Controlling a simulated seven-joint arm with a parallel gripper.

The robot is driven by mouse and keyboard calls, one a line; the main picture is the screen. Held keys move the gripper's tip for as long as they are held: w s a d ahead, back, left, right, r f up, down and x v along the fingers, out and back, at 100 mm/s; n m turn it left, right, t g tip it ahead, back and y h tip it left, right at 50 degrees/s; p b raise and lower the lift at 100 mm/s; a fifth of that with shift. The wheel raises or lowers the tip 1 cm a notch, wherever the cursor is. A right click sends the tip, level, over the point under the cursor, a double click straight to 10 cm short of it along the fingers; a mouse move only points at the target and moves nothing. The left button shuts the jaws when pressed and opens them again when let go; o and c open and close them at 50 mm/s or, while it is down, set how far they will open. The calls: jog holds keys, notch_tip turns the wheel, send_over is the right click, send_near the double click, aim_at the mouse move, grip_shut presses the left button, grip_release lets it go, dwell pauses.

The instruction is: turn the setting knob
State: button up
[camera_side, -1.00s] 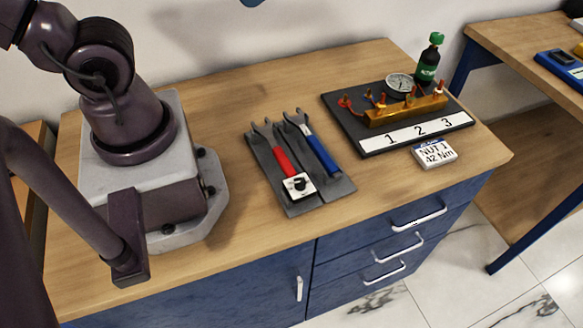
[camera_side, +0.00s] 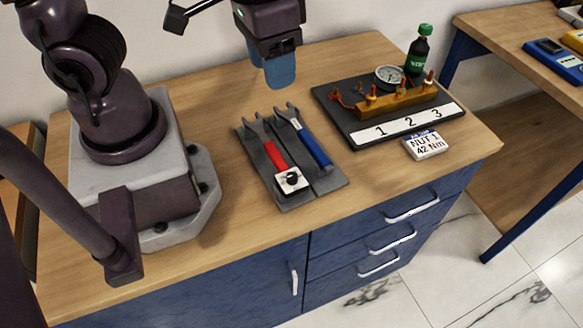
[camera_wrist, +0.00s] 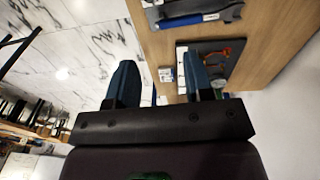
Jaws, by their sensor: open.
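The setting knob (camera_side: 291,179) is a small black knob on a white square plate at the near end of the red-handled wrench (camera_side: 270,150). That wrench lies on a dark grey tray (camera_side: 325,187). My gripper (camera_side: 281,76) is open and empty, with blue fingers, high above the bench behind the tray and away from the knob. In the wrist view both fingers of my gripper (camera_wrist: 160,82) stand apart. The knob cannot be made out there, but the blue-handled wrench (camera_wrist: 195,19) shows at the top.
The blue-handled wrench (camera_side: 310,145) lies beside the red one. To the right, a black board (camera_side: 350,128) holds a brass block (camera_side: 400,101), a gauge (camera_side: 389,75) and numbers. A green bottle (camera_side: 418,52) stands behind it, a "NUT 1 42 Nm" sign (camera_side: 426,146) in front.

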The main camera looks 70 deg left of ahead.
aim_at(292, 176)
jog(key=d+f+n, duration=0.1)
jog(key=f+n, duration=0.2)
jog(key=f, duration=0.4)
jog(key=w+d+f+n, duration=0.1)
jog(key=f+n, duration=0.3)
jog(key=f, duration=0.2)
jog(key=d+f+n+g, duration=0.1)
jog(key=f+n, duration=0.3)
jog(key=f, duration=0.3)
jog(key=shift+w+d+f+y, duration=0.2)
jog(key=shift+w+f+y, duration=0.1)
grip_shut()
